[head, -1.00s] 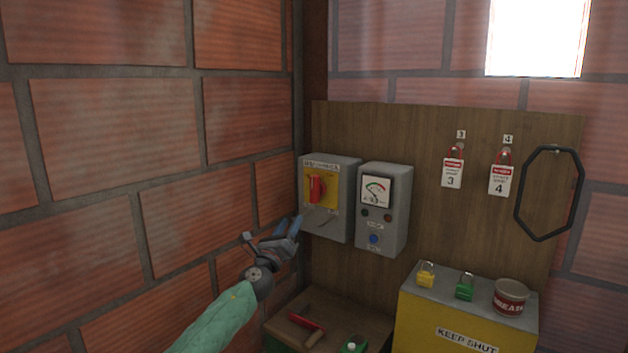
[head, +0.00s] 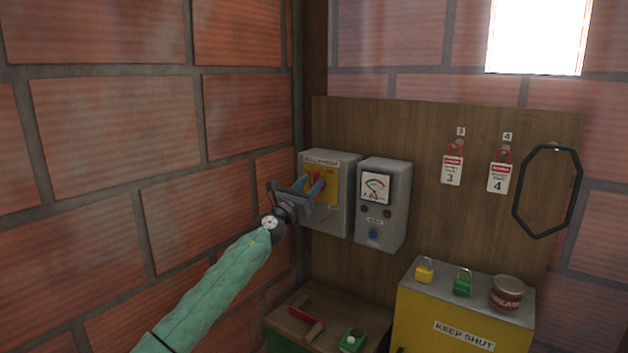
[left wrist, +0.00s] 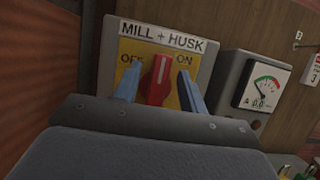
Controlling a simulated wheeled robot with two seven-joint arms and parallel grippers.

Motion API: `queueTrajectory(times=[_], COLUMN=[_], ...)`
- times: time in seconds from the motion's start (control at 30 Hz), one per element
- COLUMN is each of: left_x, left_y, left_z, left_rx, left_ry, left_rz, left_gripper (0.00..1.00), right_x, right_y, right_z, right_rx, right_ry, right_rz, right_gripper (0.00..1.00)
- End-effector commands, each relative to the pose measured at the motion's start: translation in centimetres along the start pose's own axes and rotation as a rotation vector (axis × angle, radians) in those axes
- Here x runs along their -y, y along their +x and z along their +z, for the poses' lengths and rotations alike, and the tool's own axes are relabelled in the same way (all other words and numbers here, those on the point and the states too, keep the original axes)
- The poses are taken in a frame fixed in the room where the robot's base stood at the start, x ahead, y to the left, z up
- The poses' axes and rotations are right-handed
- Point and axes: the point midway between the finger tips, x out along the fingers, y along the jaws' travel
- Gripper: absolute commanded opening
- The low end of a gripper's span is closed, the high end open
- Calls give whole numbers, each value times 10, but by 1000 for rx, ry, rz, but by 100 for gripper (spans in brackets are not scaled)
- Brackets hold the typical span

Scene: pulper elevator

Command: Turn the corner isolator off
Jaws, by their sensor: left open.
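The corner isolator is a grey box (head: 347,200) with a yellow plate, on the wooden board beside the brick corner. In the left wrist view, its label (left wrist: 162,38) reads "MILL + HUSK", with OFF on the left and ON on the right. Its red handle (left wrist: 158,82) stands nearly upright between these words. My left gripper (head: 309,185) is open in front of the plate, with one blue finger on each side of the handle. I cannot tell whether the fingers touch it. The gripper partly hides the handle in the head view. My right gripper is not in view.
A grey meter box (head: 395,220) with a dial and blue button is close on the right. Two tags (head: 453,170) and a black loop (head: 517,210) hang farther right. Below are a yellow box (head: 425,320) with padlocks and a tin, and a low wooden top (head: 290,322).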

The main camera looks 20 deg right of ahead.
Motion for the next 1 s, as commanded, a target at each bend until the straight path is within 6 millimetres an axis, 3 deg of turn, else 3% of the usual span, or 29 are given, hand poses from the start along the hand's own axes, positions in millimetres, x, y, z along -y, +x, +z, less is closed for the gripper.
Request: queueTrajectory(times=[0.3, 0.73, 0.93, 1.0], left_x=[0, 0, 0, 0], left_y=[23, 27, 27, 27], left_z=[0, 0, 0, 0], left_rx=[1, 0, 0, 0], left_ry=[-2, -1, -1, -1], left_rz=[1, 0, 0, 0], left_gripper=[42, 42, 3, 0], right_x=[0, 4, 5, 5], right_y=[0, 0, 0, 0], right_z=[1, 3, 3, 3], right_rx=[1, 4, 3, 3], right_ry=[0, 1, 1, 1], right_rz=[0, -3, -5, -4], right_gripper=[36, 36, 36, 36])
